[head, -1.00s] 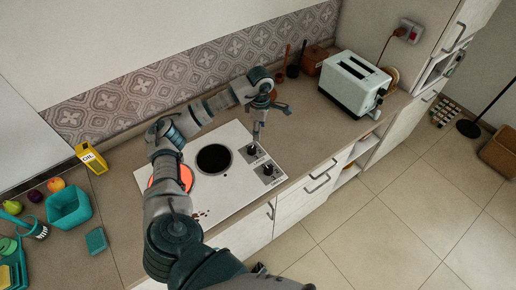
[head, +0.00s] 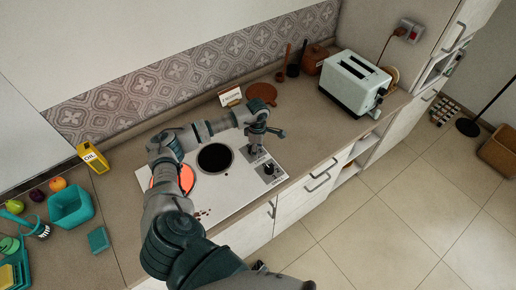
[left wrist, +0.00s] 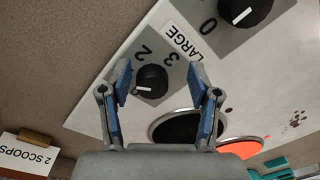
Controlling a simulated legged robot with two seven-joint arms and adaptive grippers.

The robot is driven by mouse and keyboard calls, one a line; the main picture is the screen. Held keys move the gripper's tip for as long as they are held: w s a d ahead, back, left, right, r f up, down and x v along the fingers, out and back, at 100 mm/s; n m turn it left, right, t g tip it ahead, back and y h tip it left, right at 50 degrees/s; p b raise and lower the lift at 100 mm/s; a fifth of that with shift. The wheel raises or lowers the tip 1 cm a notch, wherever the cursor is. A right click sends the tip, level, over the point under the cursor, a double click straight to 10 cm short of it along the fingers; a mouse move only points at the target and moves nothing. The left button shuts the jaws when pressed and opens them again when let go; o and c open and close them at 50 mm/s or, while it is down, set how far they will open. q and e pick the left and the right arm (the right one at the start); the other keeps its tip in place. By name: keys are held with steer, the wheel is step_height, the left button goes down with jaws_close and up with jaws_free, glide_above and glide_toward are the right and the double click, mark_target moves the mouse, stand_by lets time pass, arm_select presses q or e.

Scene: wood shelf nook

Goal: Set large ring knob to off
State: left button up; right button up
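The white cooktop (head: 215,212) has a glowing red ring (head: 186,179) and a dark ring (head: 214,158). Two black knobs sit on grey plates at its right end. My left gripper (head: 257,143) is low over the farther knob, mostly hiding it in the head view. In the left wrist view it is open, its blue-padded fingers either side of that knob (left wrist: 152,82), marked 2 and 3 nearby. A LARGE label (left wrist: 183,41) lies between the two knob plates. The nearer knob (head: 269,169) also shows in the wrist view (left wrist: 245,9), beside a 0. My right gripper is out of view.
A white toaster (head: 352,82) stands to the right on the counter. A "2 SCOOPS" card (left wrist: 25,153) and a brown round mat (head: 261,93) lie behind the cooktop. A yellow oil box (head: 92,158) and teal tub (head: 70,207) are at left.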

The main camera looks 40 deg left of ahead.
mark_target(250, 147)
arm_select(q)
steer(key=a, duration=0.2)
steer(key=shift+a+f, duration=0.3)
steer(key=shift+f, duration=0.1)
steer(key=c, duration=0.8)
steer(key=shift+s+a, duration=0.2)
steer(key=shift+a, duration=0.35)
steer(key=shift+c, duration=0.8)
steer(key=shift+d, duration=0.4)
steer(key=shift+w+d+r, duration=0.1)
steer(key=shift+w+d, duration=0.1)
steer(key=shift+d, duration=0.25)
steer(key=shift+w, duration=0.1)
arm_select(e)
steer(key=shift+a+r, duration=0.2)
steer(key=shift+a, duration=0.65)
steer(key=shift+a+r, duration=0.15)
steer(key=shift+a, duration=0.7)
